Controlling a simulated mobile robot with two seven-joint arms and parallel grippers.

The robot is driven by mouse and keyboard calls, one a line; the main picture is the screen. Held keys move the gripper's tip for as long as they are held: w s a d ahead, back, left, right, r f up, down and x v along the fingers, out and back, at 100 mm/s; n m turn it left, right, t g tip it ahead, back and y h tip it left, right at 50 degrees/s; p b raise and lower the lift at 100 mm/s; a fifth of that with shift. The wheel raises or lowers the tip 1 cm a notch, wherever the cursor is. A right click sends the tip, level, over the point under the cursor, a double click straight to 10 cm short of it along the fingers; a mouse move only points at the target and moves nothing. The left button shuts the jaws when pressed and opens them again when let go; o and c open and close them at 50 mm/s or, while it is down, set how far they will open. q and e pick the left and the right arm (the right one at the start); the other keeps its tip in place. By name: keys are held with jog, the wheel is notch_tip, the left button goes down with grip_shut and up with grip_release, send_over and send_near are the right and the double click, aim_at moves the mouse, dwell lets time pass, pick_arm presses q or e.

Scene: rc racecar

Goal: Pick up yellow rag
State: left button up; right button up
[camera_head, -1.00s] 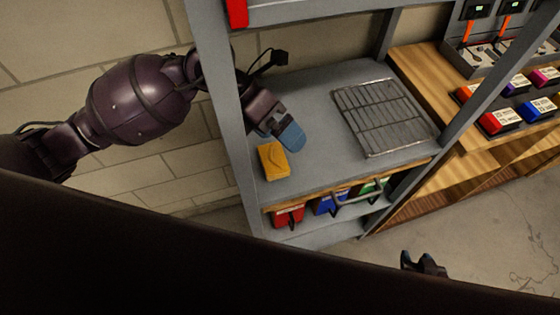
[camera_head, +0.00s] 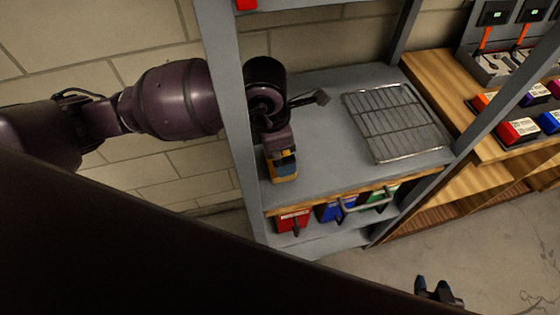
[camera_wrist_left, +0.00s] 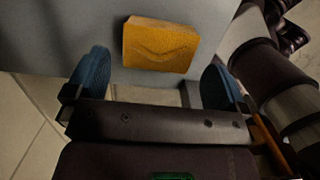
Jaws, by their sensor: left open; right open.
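The yellow rag (camera_wrist_left: 160,45) is a folded yellow-orange block lying on the grey shelf. In the head view my left gripper (camera_head: 283,168) is over the rag (camera_head: 285,179) and hides much of it. In the left wrist view my left gripper (camera_wrist_left: 152,82) is open, with one blue fingertip on each side. The rag lies just beyond and between the fingertips, and I see no contact. My right gripper (camera_head: 438,287) is open and empty at the bottom right of the head view, above the floor and away from the shelf.
A wire rack (camera_head: 395,122) lies on the shelf to the right. A grey post (camera_head: 232,100) stands close to my left arm. Red (camera_head: 293,220), blue (camera_head: 330,209) and green (camera_head: 378,197) boxes sit below the shelf. A wooden bench (camera_head: 440,90) stands at right.

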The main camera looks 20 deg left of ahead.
pick_arm(q)
jog(key=shift+f, duration=2.65)
jog(key=shift+c, duration=0.3)
jog(key=c, duration=0.6)
jog(key=shift+o, duration=0.2)
jog(key=shift+r+p, duration=0.3)
jog(key=shift+r, duration=4.75)
